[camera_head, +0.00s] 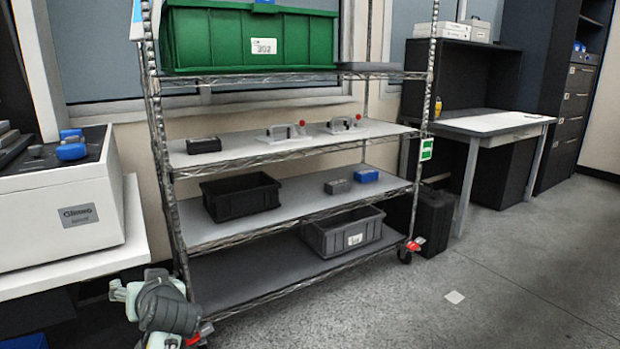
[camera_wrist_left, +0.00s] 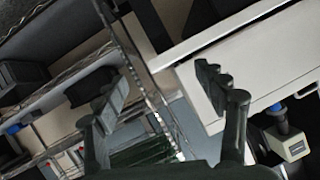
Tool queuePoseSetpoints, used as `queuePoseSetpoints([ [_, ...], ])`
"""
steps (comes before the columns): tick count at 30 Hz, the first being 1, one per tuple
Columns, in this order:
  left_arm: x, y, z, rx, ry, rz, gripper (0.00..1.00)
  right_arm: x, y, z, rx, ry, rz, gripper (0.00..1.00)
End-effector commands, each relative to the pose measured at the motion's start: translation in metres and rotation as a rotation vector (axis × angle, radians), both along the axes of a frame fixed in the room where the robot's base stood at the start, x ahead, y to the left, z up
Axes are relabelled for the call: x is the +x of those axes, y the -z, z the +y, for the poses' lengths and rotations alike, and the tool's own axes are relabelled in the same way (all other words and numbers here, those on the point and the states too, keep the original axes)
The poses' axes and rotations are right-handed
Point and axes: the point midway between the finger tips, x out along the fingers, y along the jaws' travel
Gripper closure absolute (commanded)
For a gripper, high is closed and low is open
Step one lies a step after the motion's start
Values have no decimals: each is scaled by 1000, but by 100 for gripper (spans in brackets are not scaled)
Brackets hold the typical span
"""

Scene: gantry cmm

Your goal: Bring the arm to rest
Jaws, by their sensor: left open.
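My left arm shows at the lower left of the head view, with its gripper (camera_head: 140,290) in front of the wire shelf's left post and beside the white bench. In the left wrist view the two dark fingers of my left gripper (camera_wrist_left: 158,85) stand wide apart with nothing held between them. My right arm and gripper are in neither view.
A wire shelf (camera_head: 290,229) holds a green crate (camera_head: 215,40), a black bin (camera_head: 240,196) and a grey bin (camera_head: 343,232). A white machine (camera_head: 62,215) stands on a bench at left. A desk (camera_head: 490,123) stands back right. The right floor is mostly clear.

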Motion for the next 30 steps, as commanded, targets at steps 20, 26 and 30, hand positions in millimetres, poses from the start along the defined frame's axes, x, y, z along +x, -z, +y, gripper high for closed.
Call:
queuePoseSetpoints([
  [20,-280,282,-51,-319,437,809,29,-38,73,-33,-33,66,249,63],
  [26,-288,285,-53,-331,447,823,29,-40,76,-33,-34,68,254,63],
  [30,-288,285,-53,-330,446,823,29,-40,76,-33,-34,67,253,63],
])
